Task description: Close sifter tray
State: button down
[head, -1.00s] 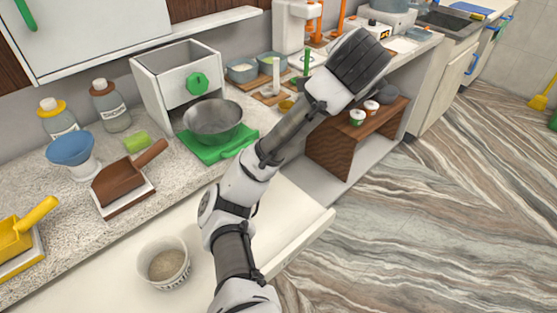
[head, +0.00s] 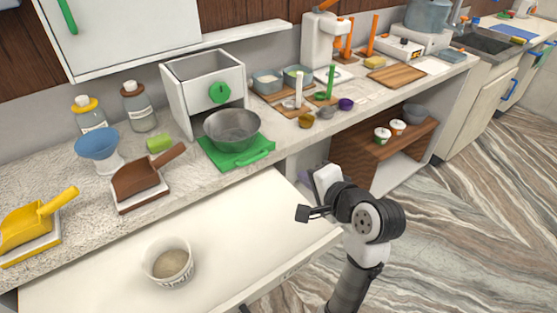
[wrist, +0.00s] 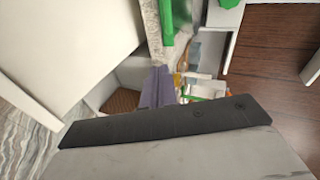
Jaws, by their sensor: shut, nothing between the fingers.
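A white box sifter (head: 205,95) with a green knob stands on the counter against the wall. A green tray (head: 262,153) with a handle sticks out in front of it. A grey metal bowl (head: 232,128) sits on this tray. My gripper (head: 304,176) is below the counter's front edge, to the right of and lower than the green tray, apart from it. Its purple fingers are partly hidden by my wrist in the head view. The wrist view shows the fingers (wrist: 157,88) together and empty, with the green tray's edge (wrist: 168,20) beyond.
A wide white drawer (head: 100,280) stands open below the counter, holding a tub (head: 168,262). A brown scoop (head: 150,172), blue funnel (head: 97,143) and small bowls (head: 306,120) are on the counter. An open shelf (head: 375,150) lies to the right.

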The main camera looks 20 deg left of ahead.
jog(key=w+a+f+p, duration=0.1)
jog(key=w+a+f, duration=0.1)
jog(key=a, duration=0.4)
jog(key=w+a+f+g+y+p, duration=0.1)
jog(key=w+a+f+p, duration=0.1)
jog(key=w+a, duration=0.2)
jog(key=shift+a+f, duration=0.15)
jog(key=shift+a, duration=0.9)
